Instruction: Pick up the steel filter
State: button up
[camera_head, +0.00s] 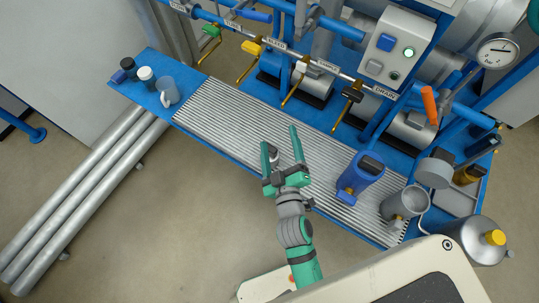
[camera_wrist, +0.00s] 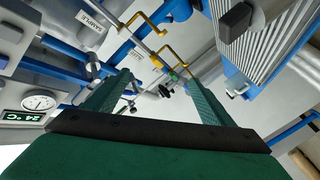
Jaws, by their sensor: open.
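My gripper (camera_head: 280,142) is open and empty above the ribbed grey bench top. Its two green fingers stand apart, also in the wrist view (camera_wrist: 160,85), with nothing between them. A grey metal cup-like cylinder (camera_head: 404,203) stands at the right end of the bench, right of my gripper and apart from it. A wider grey cylinder (camera_head: 434,173) lies just behind it. I cannot tell for sure which of these is the steel filter. Neither is recognisable in the wrist view.
A blue canister (camera_head: 360,178) stands between my gripper and the grey cylinders. A steel vessel with a yellow cap (camera_head: 475,238) is at the far right. Blue pipes with valve handles (camera_head: 290,62) line the back. A mug (camera_head: 168,92) is far left.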

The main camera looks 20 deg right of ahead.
jog(key=w+d+r+m+g+h, duration=0.3)
jog(key=w+d+r+m+h, duration=0.15)
jog(key=w+d+r, duration=0.35)
jog(key=w+d+r+m+g+h, duration=0.35)
jog(key=w+d+r+h, duration=0.25)
jog(key=d, duration=0.4)
jog(key=m+g+y, duration=0.9)
jog(key=g+y, duration=0.1)
jog(key=y, duration=0.4)
send_near(271, 147)
jog(key=f, duration=0.6)
jog(key=shift+w+d, duration=0.25)
jog(key=shift+d, duration=0.1)
jog(key=f, duration=0.4)
jog(key=shift+s+a+f, duration=0.15)
jog(key=shift+a+f, duration=0.3)
jog(key=shift+f, duration=1.45)
jog(key=shift+a+f, duration=0.1)
jog(key=shift+f, duration=1.5)
